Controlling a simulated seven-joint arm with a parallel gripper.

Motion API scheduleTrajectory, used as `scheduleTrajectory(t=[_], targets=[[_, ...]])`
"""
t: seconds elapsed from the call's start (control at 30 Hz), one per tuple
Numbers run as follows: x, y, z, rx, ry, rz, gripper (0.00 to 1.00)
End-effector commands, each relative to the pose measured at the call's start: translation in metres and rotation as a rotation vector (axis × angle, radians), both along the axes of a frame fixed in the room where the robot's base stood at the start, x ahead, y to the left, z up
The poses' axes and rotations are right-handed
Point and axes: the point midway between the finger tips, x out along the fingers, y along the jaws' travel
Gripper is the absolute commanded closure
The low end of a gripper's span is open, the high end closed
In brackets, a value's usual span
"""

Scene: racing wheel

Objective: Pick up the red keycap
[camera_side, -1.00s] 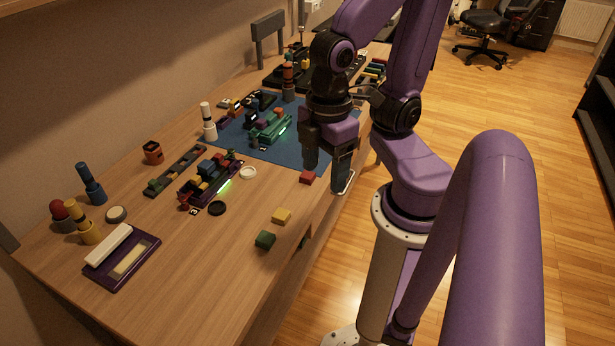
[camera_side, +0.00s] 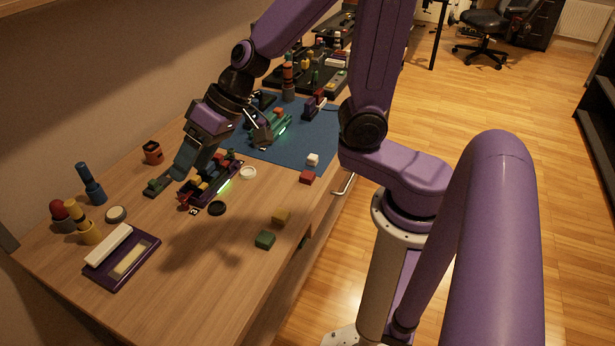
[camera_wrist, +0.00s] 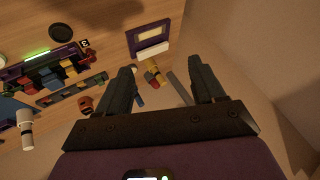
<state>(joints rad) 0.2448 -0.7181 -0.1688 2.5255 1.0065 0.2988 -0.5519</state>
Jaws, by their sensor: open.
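A loose red keycap (camera_side: 307,177) lies on the wooden table near its right edge in the side view, just in front of a white keycap (camera_side: 313,159). My gripper (camera_side: 188,164) is open and empty. It hangs tilted above the table, over the left part of the keycap rows and well to the left of the loose red keycap. In the wrist view, the two dark fingers of my gripper (camera_wrist: 162,84) are spread apart with nothing held between them. I cannot make out the loose red keycap in the wrist view.
A purple tray of mixed keycaps (camera_side: 234,181) lies below my gripper. Yellow (camera_side: 281,217) and green (camera_side: 264,239) keycaps sit near the front edge. A purple holder (camera_side: 147,270) and upright cylinders (camera_side: 88,181) stand at the left. A blue mat (camera_side: 312,138) lies behind.

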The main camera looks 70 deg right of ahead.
Motion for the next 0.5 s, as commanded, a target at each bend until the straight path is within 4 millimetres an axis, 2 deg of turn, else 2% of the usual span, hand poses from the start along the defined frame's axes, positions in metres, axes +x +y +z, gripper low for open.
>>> scheduleTrajectory(t=[0.1, 0.23, 0.4, 0.5], targets=[[0.029, -0.014, -0.001, 0.012, -0.027, -0.164, 0.32], [0.054, -0.036, -0.003, 0.009, -0.052, -0.346, 0.32], [0.074, -0.073, -0.008, -0.018, -0.066, -0.586, 0.32], [0.078, -0.097, -0.013, -0.045, -0.062, -0.728, 0.32]])
